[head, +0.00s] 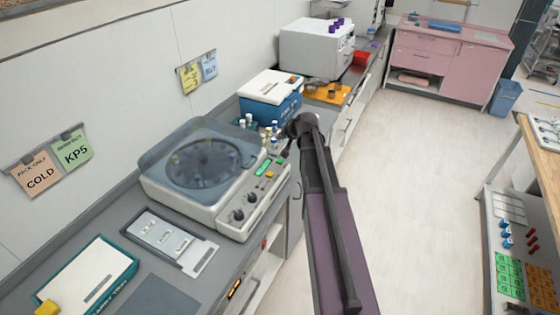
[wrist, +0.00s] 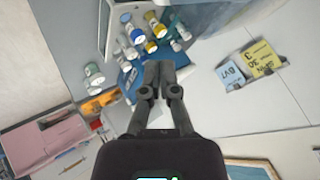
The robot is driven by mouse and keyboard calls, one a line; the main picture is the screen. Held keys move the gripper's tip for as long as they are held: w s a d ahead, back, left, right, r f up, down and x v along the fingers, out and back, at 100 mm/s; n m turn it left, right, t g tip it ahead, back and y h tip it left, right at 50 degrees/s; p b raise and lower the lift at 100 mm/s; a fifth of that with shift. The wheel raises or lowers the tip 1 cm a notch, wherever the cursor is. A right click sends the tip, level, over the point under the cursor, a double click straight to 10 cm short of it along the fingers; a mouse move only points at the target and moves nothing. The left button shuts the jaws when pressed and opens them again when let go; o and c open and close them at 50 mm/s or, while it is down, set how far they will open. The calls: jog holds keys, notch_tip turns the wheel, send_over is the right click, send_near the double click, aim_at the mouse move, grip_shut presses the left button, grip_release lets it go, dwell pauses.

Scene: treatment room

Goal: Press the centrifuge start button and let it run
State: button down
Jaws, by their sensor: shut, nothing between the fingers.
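The centrifuge (head: 215,180) stands on the left counter in the head view, a grey-white box with a smoky see-through lid over a dark round rotor. Its front panel has a green display, dark knobs and small coloured buttons, among them a yellow one (head: 269,174); I cannot tell which is the start button. My gripper (head: 289,143) is at the far right end of the centrifuge, partly hidden by my arm. In the wrist view my gripper (wrist: 158,66) is shut and empty, with its fingers together in front of vials.
Small capped vials (head: 270,130) stand close to my gripper, and also show in the wrist view (wrist: 152,27). A blue and white cooler box (head: 270,92) is behind them. A flat grey panel (head: 170,242) lies in front of the centrifuge.

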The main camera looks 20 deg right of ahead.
aim_at(280, 161)
jog(key=shift+f, duration=0.15)
notch_tip(280, 161, down, 8)
jog(key=b, duration=0.8)
jog(key=shift+f+b, duration=0.25)
jog(key=shift+b, duration=0.15)
jog(key=shift+f, duration=0.15)
dwell(1.3)
jog(key=shift+f+b, duration=0.3)
jog(key=shift+b, duration=0.15)
